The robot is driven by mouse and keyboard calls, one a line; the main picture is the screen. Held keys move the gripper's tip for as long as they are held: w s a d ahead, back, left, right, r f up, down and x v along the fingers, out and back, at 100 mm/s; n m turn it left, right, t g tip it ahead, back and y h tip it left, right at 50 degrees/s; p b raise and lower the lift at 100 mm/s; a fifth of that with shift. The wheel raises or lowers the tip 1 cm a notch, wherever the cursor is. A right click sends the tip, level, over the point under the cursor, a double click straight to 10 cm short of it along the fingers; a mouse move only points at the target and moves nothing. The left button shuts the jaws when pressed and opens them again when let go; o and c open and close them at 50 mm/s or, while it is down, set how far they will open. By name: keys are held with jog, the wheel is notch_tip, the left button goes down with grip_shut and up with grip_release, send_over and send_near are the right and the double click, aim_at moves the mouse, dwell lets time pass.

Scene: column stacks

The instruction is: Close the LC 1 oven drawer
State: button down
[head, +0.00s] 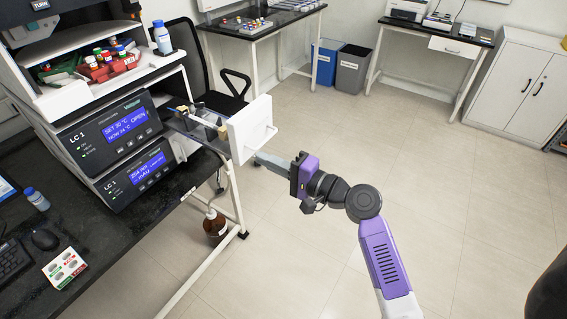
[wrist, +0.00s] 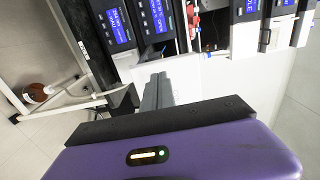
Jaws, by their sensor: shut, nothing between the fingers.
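The LC 1 oven unit (head: 113,128) stands in the stack at left, its blue display reading OPEN. Its drawer (head: 198,124) is pulled far out to the right and holds small items. The white drawer front (head: 243,130) has a handle on its outer face. My gripper (head: 258,157) is shut and empty, its fingertips at the lower part of the drawer front. In the wrist view the fingers (wrist: 157,82) point at the white drawer front (wrist: 205,78). I cannot tell whether they touch it.
A second LC 1 unit (head: 138,177) sits below the oven. A tray of bottles (head: 108,64) and a blue-capped bottle (head: 162,38) are on top. A black chair (head: 190,60) stands behind the drawer. The floor at right is clear.

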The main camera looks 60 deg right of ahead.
aim_at(240, 148)
jog(key=shift+w+a+p, duration=0.1)
jog(key=shift+w+p, duration=0.55)
jog(key=shift+w, duration=2)
jog(key=shift+w, duration=0.15)
jog(key=w+b, duration=0.3)
jog(key=w, duration=0.6)
jog(key=w+b, duration=0.3)
jog(key=w, duration=0.6)
jog(key=w+a+b, duration=0.1)
jog(key=w+b, duration=0.3)
jog(key=w, duration=0.5)
jog(key=shift+w+f, duration=0.1)
jog(key=shift+f, duration=0.05)
jog(key=shift+w, duration=0.5)
